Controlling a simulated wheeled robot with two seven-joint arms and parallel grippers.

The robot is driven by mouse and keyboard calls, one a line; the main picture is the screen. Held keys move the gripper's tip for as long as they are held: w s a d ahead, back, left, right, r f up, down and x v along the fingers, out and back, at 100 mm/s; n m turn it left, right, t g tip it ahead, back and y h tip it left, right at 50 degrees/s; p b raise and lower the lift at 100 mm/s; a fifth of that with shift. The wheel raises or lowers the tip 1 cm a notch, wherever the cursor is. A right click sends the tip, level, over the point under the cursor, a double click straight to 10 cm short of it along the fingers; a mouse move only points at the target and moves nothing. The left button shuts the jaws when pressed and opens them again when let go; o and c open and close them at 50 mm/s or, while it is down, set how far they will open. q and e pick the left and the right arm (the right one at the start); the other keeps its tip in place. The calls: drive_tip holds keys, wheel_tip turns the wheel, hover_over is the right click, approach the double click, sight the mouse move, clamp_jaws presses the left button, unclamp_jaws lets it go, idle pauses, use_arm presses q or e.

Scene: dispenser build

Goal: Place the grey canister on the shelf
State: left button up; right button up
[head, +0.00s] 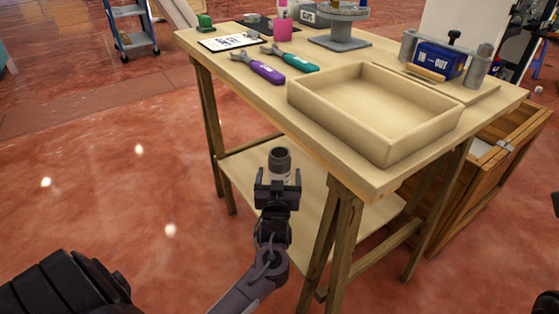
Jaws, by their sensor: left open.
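The grey canister (279,162) has a dark open-looking top and a paler body, and it is upright. It appears over the lower shelf (250,160) of the wooden table, near the shelf's left part. My left gripper (279,186) is open, with its two fingers toward the canister, one on each side of its lower part. The gripper hides the canister's base, so I cannot tell for sure whether it touches the shelf. My right gripper does not show.
A table leg (343,235) stands right of my gripper. A wooden crate (480,180) stands at right.

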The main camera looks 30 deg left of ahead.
use_arm(q)
drive_tip(key=p+v, duration=0.1)
drive_tip(key=v, duration=0.5)
drive_tip(key=shift+p, duration=0.3)
